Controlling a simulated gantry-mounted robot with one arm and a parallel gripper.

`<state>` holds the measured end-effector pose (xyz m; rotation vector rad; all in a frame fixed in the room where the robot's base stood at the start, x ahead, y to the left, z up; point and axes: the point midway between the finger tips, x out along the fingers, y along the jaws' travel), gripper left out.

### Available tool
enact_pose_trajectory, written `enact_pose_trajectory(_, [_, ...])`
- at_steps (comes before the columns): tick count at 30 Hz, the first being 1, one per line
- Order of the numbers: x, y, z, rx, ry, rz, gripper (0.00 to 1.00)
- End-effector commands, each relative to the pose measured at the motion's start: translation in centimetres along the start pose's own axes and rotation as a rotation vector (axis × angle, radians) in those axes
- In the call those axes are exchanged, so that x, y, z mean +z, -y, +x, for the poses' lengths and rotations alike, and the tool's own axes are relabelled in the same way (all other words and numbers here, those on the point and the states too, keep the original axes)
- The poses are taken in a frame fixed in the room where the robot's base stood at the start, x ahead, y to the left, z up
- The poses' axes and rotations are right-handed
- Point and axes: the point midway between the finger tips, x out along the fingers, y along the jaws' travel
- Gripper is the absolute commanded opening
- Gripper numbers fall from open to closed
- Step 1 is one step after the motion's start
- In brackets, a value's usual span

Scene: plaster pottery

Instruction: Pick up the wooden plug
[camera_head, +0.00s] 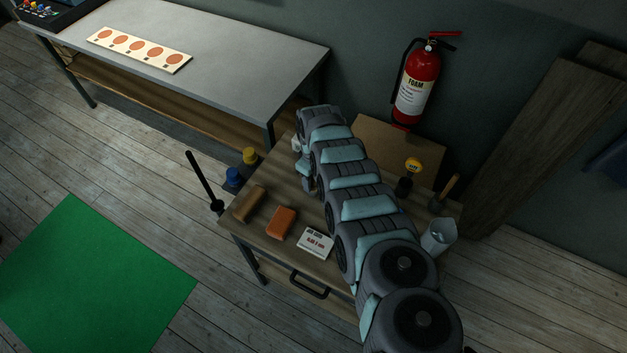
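I cannot clearly pick out a wooden plug; it may be hidden behind my arm or too small to tell. My arm reaches over the small wooden table (247,232) and covers much of its top. The end of my arm bends down at the table's back left. My gripper (308,181) is partly hidden there, and its fingertips are too small and dark to read. I cannot see anything held in it.
A brown block (249,204), orange block (281,223) and white printed card (315,243) lie along the table's front. Blue-capped (233,178) and yellow-capped (249,157) containers stand left. A grey workbench (215,50) stands behind.

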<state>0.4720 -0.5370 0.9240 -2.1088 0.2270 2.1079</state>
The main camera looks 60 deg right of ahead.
Motion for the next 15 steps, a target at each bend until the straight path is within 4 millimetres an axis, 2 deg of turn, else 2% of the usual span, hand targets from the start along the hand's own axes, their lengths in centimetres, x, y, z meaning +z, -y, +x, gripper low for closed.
enact_pose_trajectory(2, [0.00, 0.00, -0.01, 0.000, 0.000, 0.000, 0.43])
enact_pose_trajectory(15, [0.00, 0.02, 0.00, 0.000, 0.000, 0.000, 0.07])
